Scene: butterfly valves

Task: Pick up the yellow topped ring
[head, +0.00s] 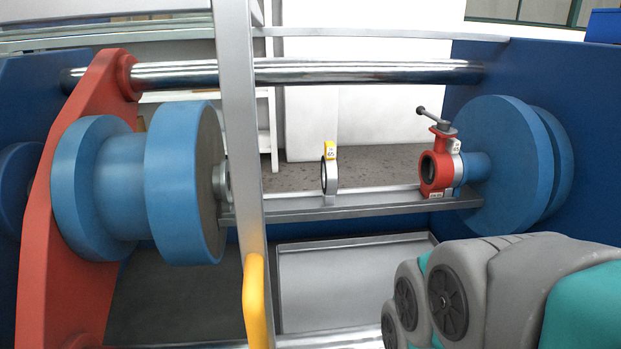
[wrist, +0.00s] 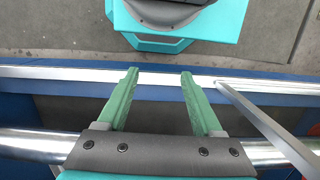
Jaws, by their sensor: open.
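The yellow topped ring (head: 330,174) stands upright on a grey rail (head: 380,206) in the middle of the head view. It is a thin dark and silver ring with a yellow block on top. My gripper (wrist: 158,78) shows in the wrist view with its two green fingers apart and nothing between them. The ring is not in the wrist view. The gripper's fingers are not in the head view, where only my grey and teal arm shows at the lower right.
A red butterfly valve (head: 434,168) with a handle stands right of the ring. Blue flanges (head: 185,183) (head: 505,165) flank the rail. A grey upright post (head: 240,120) with a yellow handle (head: 256,300) stands in front, left of the ring. A steel bar (head: 350,72) crosses above.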

